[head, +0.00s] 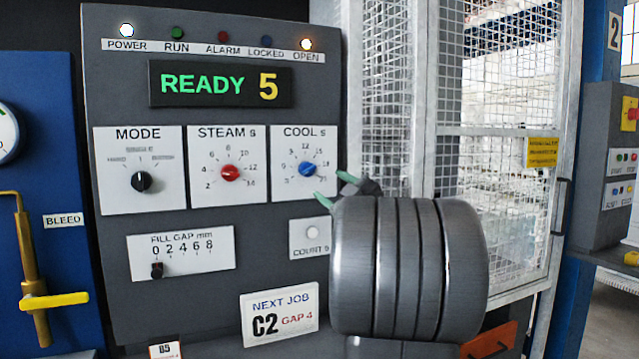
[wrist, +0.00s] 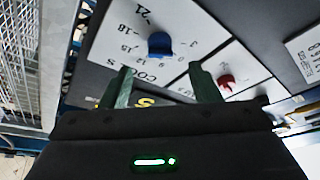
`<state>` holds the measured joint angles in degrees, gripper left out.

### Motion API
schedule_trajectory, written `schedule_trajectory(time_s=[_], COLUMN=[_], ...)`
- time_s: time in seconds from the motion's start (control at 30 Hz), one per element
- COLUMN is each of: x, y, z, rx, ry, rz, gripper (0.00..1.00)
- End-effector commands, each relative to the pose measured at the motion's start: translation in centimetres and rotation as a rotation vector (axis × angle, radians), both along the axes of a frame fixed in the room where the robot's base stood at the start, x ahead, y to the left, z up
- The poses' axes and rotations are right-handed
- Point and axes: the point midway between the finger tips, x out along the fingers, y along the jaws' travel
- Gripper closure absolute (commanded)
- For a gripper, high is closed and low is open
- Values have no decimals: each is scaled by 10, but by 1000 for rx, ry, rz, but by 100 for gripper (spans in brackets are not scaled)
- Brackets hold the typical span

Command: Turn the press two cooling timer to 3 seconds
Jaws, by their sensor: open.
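The cooling timer is a white COOL s plate with a blue knob (head: 307,169) on the grey press panel. The numbers run around the knob; its pointer is too small to read surely. In the wrist view the panel appears upside down, with the blue knob (wrist: 159,44) just beyond and between my fingertips. My gripper (head: 336,189) is open and empty, its green fingertips to the lower right of the knob in the head view. The wrist view also shows both fingers apart (wrist: 159,72). They do not appear to touch the knob. My arm hides the panel's lower right.
The STEAM dial with a red knob (head: 230,172) and the MODE dial with a black knob (head: 141,181) sit left of it. The display (head: 221,85) reads READY 5. POWER and OPEN lamps are lit. A mesh guard (head: 490,170) stands at right.

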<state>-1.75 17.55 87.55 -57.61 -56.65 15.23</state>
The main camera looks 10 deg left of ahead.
Motion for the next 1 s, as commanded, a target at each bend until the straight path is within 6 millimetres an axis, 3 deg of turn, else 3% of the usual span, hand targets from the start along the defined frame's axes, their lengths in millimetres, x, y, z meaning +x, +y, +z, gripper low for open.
schedule_trajectory(time_s=[0.2,0.4,0.8,1.0], x=[-25,-35,-34,-22], y=[-31,-41,-40,-24], z=[-13,-17,-16,-9], rx=[-1,1,1,0], ry=[1,1,1,0], rz=[-4,-1,0,3], gripper=[44,44,44,44])
